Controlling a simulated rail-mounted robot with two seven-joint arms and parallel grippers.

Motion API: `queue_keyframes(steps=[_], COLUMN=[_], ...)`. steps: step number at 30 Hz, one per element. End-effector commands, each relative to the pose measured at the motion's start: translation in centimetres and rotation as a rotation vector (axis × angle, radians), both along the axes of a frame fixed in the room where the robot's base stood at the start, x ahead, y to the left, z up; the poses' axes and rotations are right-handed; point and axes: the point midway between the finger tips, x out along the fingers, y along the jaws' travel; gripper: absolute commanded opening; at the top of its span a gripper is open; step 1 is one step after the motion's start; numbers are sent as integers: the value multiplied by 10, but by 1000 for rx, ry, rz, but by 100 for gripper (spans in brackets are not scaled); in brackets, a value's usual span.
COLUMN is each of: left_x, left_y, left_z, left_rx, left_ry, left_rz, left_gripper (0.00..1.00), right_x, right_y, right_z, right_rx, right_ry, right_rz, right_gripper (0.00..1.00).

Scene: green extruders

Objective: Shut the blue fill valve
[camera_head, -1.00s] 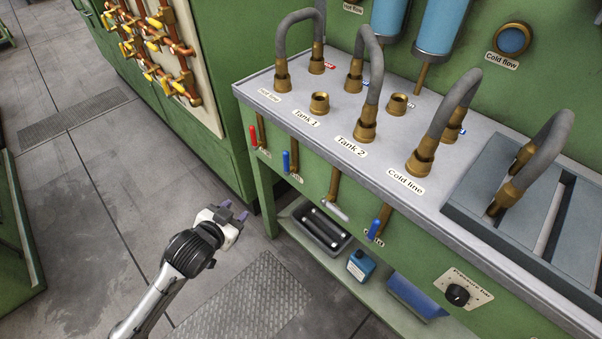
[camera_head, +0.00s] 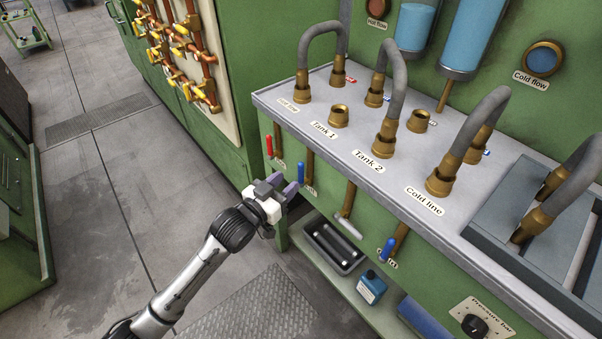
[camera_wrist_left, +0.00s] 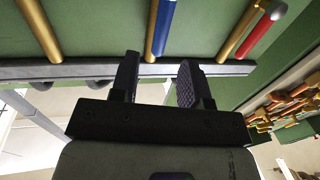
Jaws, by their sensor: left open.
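Two blue-handled valves are on the green front panel. The nearer-left blue handle (camera_head: 301,174) hangs down beneath the Tank 1 label, on a brass pipe. It also shows in the left wrist view (camera_wrist_left: 162,28), ahead of the finger gap. The other blue handle (camera_head: 387,249) is farther right, below the Cold line side. Their small labels are too small to read surely. My left gripper (camera_head: 281,187) is open and empty, just left of the nearer blue handle, apparently not touching it. Its dark fingers (camera_wrist_left: 158,78) stand apart in the left wrist view. My right gripper is not visible.
A red-handled valve (camera_head: 268,146) is left of the nearer blue one. A grey-handled valve (camera_head: 346,227) lies between the two blue ones. The grey worktop (camera_head: 330,110) overhangs the panel.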

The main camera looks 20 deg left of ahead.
Motion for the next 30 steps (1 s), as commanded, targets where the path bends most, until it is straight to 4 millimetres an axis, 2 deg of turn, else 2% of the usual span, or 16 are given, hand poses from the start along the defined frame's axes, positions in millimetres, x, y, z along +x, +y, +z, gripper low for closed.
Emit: queue_keyframes(steps=[1, 6, 12, 18, 27, 30], left_x=[9, 35, 54, 62, 63, 63], left_y=[-3, -12, -18, -21, -21, -21], left_z=[-2, -2, -1, 0, 0, 0], left_rx=[-1, 0, 2, 2, 1, 1], left_ry=[-3, -2, -2, -1, 0, 0], left_rz=[0, 0, 0, 0, 0, 0], left_gripper=[42, 42, 42, 42, 42, 34], right_x=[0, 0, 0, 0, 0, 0], right_y=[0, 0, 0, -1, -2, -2], right_z=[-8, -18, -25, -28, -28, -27], right_rx=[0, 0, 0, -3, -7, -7], right_ry=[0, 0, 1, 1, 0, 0], right_rz=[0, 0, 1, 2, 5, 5], right_gripper=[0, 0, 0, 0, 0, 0])
